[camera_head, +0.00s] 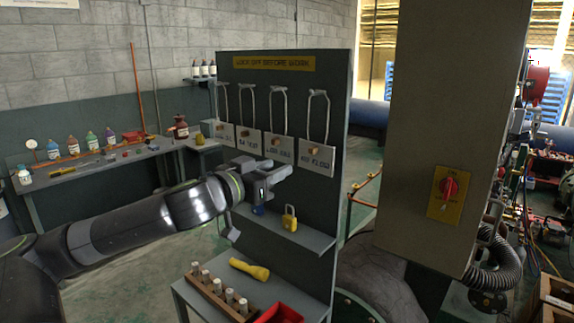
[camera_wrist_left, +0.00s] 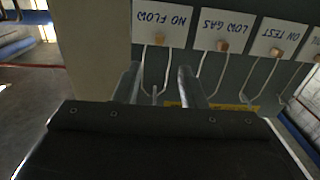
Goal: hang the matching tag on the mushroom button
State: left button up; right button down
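Several white tags hang by wire loops in a row on the grey lockout board (camera_head: 240,85). The wrist view, where they appear upside down, shows the NO FLOW tag (camera_wrist_left: 161,22), LOW GAS tag (camera_wrist_left: 220,38) and ON TEST tag (camera_wrist_left: 276,41); another is cut off. The NO FLOW tag (camera_head: 313,157) is rightmost in the head view. A red knob (camera_head: 449,188) sits on a yellow plate on the grey cabinet; its exact shape is unclear. My left gripper (camera_head: 272,173) is open and empty before the board, below the tags. Its fingers (camera_wrist_left: 159,72) flank the NO FLOW loop in view; contact cannot be told.
A yellow padlock (camera_head: 290,218) stands on the board's shelf. Below are a yellow torch-like object (camera_head: 249,269), a rack of cylinders (camera_head: 215,288) and a red tray (camera_head: 280,315). The cabinet (camera_head: 440,90) stands right of the board, with a gap between. A workbench (camera_head: 90,172) holds bottles at left.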

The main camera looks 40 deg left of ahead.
aim_at(310, 152)
pick_arm(q)
jog(key=w+p, duration=0.1)
jog(key=w, duration=0.7)
jog(key=w+d+p, duration=0.1)
jog(key=w, duration=0.3)
jog(key=shift+w+p, duration=0.3)
jog(key=shift+w, duration=0.1)
grip_shut()
notch_tip(310, 152, up, 3)
jog(key=p, duration=0.3)
jog(key=shift+r, duration=0.2)
jog(key=shift+s, duration=0.1)
dwell(0.3)
